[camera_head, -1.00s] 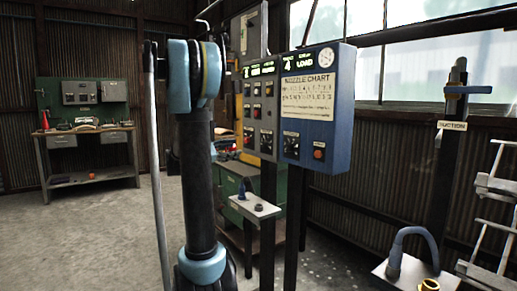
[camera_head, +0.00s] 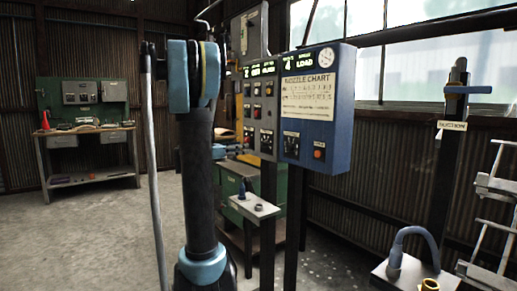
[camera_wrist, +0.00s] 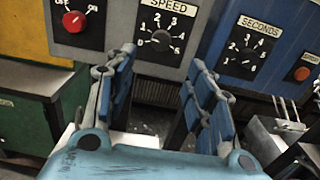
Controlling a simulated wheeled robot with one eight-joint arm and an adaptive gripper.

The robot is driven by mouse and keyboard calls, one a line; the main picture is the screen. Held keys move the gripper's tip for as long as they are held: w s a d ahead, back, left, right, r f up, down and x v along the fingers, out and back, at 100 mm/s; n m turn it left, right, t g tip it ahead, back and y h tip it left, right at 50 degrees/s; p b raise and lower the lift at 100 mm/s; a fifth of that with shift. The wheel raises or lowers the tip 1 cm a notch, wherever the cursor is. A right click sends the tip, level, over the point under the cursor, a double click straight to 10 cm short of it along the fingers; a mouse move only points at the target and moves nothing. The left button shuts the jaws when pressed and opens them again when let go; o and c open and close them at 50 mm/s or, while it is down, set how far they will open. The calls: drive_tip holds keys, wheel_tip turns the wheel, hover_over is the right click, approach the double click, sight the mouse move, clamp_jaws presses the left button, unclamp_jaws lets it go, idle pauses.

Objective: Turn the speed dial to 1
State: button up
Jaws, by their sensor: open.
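The speed dial (camera_wrist: 161,41) is a dark round knob on a grey panel, under a SPEED label, with numbers 0 to 5 around it. I cannot tell for sure which number its pointer faces. In the wrist view my gripper (camera_wrist: 163,60) is open, with one blue finger on each side just below the dial. Nothing is between the fingers, and they appear apart from the knob. In the head view the grey panel (camera_head: 266,112) stands beyond my arm. My gripper is hidden there.
A red on-off switch (camera_wrist: 74,21) sits left of the dial. The blue panel (camera_head: 340,110) on the right carries a SECONDS dial (camera_wrist: 242,61) and an orange button (camera_wrist: 302,73). A suction post (camera_head: 446,130) and a workbench (camera_head: 90,145) stand farther off.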

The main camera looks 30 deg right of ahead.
sight(263, 145)
drive_tip(key=d, duration=0.8)
drive_tip(key=w+d, duration=0.1)
drive_tip(key=d, duration=0.3)
drive_tip(key=c, duration=1.1)
